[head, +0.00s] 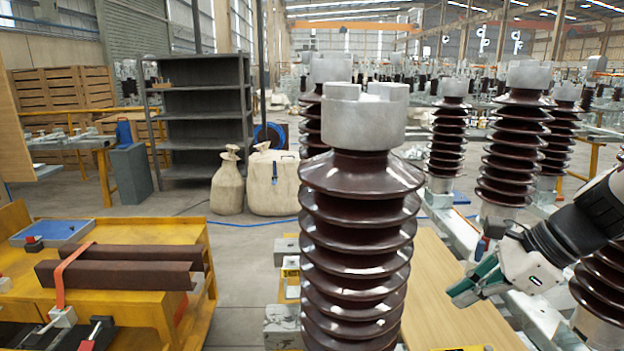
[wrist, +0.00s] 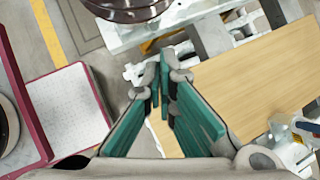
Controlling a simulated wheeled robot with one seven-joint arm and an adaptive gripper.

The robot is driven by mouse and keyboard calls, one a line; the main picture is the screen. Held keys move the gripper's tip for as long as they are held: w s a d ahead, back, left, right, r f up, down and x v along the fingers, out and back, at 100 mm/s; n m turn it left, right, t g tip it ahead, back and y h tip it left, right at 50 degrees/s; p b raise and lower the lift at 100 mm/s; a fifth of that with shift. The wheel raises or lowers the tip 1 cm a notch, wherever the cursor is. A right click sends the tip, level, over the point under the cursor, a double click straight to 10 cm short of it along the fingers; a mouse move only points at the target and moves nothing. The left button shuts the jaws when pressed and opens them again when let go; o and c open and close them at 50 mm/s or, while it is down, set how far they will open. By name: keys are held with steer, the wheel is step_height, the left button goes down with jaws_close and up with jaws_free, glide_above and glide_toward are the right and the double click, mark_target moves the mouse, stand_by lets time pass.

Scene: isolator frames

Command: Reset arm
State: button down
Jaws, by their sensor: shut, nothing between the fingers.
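My gripper (head: 472,288) is at the lower right of the head view, beside the large brown insulator (head: 357,230) and to its right, apart from it. In the wrist view, my gripper (wrist: 163,88) points down with its green fingers converging to closed tips, nothing held. A light wooden board (wrist: 245,90) lies below and to the right of the fingers. The same board (head: 445,300) shows in the head view behind the insulator. My arm comes in from the right edge.
Several ribbed insulators, such as one at right (head: 512,150), stand near my arm. A yellow workbench (head: 195,285) with brown beams (head: 120,275) is at the left. Sacks (head: 272,180) and a grey shelf (head: 205,115) stand behind. The floor between bench and central insulator is open.

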steer(key=s+a+r+n+h+p, duration=0.3)
steer(key=s+r+n, duration=0.3)
steer(key=s+n, duration=0.4)
steer(key=s+a+r+n+h+p, duration=0.3)
steer(key=s+r+n, duration=0.2)
steer(key=s+n, duration=0.5)
steer(key=shift+s+r+n, duration=0.3)
steer(key=shift+r+n, duration=0.05)
steer(key=shift+n, duration=0.75)
